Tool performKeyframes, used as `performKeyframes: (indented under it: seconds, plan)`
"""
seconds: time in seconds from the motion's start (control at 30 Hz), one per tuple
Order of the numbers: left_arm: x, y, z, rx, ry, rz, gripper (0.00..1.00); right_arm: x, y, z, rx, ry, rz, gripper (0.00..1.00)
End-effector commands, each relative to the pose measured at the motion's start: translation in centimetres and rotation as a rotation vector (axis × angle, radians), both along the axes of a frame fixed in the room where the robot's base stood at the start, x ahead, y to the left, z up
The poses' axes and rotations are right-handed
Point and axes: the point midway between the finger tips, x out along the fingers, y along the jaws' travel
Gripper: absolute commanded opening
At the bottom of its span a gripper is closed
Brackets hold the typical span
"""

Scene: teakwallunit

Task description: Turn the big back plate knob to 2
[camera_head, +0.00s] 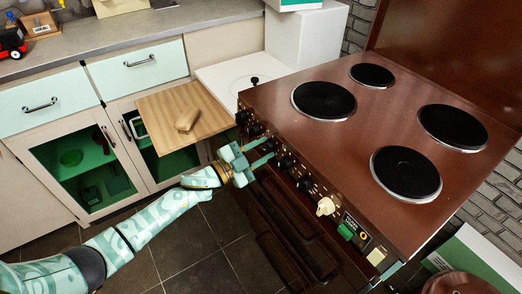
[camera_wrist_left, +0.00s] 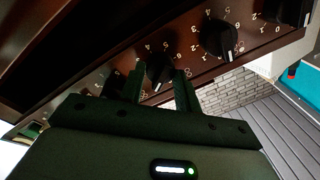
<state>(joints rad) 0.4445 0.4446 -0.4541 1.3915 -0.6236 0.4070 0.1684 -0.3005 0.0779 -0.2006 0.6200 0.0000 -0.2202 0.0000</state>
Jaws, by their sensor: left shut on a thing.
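The brown stove (camera_head: 300,75) has a row of black knobs along its front panel. My left gripper (camera_head: 266,153) is at this row, its fingers pointing at the panel. In the left wrist view its two fingers (camera_wrist_left: 160,88) are shut on a black knob (camera_wrist_left: 158,68) with white numbers around it. A white pointer mark shows low on this knob; I cannot read its number for sure. The big back plate (camera_head: 453,126) is a black disc near the raised brown lid. I cannot tell which plate the held knob belongs to. My right gripper is not in view.
Another knob (camera_wrist_left: 218,40) sits beside the held one. A cream knob (camera_head: 325,206) and a green switch (camera_head: 346,230) are further along the panel. A wooden board (camera_head: 180,112) with a brown block (camera_head: 187,119) juts out left of the stove. Open tiled floor lies below.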

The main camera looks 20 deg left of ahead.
Motion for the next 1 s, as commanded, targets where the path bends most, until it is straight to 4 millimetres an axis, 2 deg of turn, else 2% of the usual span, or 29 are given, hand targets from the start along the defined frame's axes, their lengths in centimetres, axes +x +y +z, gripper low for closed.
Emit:
performKeyframes:
  seconds: [0.5,1.0]
  plan:
    - [0.0,0.1,-0.3,0.349,-0.269,0.000,0.10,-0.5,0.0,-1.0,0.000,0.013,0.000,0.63]
    - [0.0,0.1,-0.3,0.493,-0.381,-0.001,0.10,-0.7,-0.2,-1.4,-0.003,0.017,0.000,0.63]
